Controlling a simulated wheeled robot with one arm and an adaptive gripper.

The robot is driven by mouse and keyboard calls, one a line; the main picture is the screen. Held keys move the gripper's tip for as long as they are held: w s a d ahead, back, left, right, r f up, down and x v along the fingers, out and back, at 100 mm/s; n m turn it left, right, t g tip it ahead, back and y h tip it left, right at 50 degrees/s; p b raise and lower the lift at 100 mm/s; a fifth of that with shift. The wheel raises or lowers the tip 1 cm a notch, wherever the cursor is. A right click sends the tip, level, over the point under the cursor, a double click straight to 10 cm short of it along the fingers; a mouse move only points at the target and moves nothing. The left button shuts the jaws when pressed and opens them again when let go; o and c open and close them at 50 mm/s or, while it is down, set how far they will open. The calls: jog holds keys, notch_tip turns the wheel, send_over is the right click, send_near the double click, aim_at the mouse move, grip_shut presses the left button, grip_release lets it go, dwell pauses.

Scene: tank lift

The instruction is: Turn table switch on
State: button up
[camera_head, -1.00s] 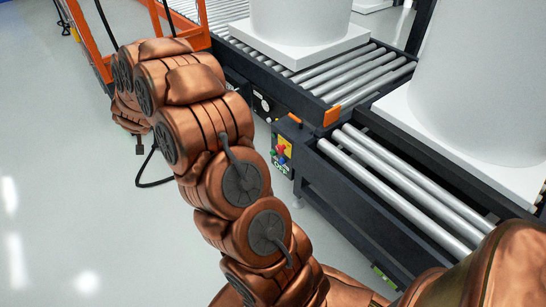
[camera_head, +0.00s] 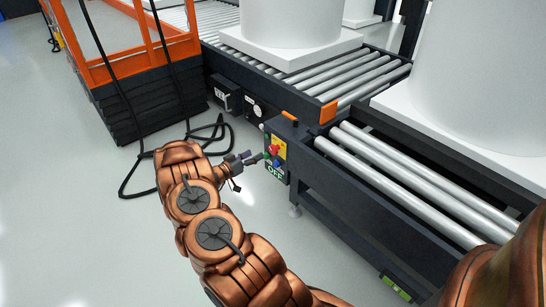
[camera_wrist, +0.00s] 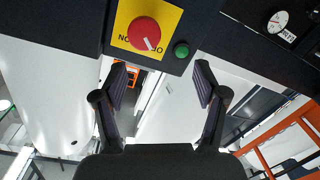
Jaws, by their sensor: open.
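The table's control panel is on the end of the near roller table. In the wrist view the round red switch (camera_wrist: 144,33) carries a white pointer mark on the yellow plate (camera_wrist: 170,18), whose lettering is partly covered. A green button (camera_wrist: 181,49) is beside it. My gripper (camera_head: 258,158) is just left of the panel in the head view. In the wrist view my gripper (camera_wrist: 162,78) is open and empty, its fingers apart, below the switch and not touching it.
A second roller conveyor (camera_head: 335,75) adjoins the table, with boxes bearing dials on its side. Large white tanks stand on white pallets (camera_head: 290,48). An orange-framed lift (camera_head: 130,60) stands at the upper left, with black cables (camera_head: 135,170) on the floor.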

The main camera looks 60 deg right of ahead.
aim_at(272, 151)
jog(key=shift+g, duration=0.7)
jog(key=shift+s+a+f+b+x, duration=0.1)
jog(key=shift+s+b+x, duration=0.25)
jog(key=shift+x, duration=1.1)
jog(key=shift+s+a+f+b+x, duration=0.1)
jog(key=shift+s+b+x, duration=0.25)
jog(key=shift+x, duration=1.15)
jog(key=shift+s+a+f+b+x, duration=0.15)
jog(key=shift+b+x, duration=0.3)
jog(key=shift+x, duration=1)
jog(key=shift+d+r, duration=0.1)
jog(key=c, duration=1.2)
jog(key=shift+o, duration=0.2)
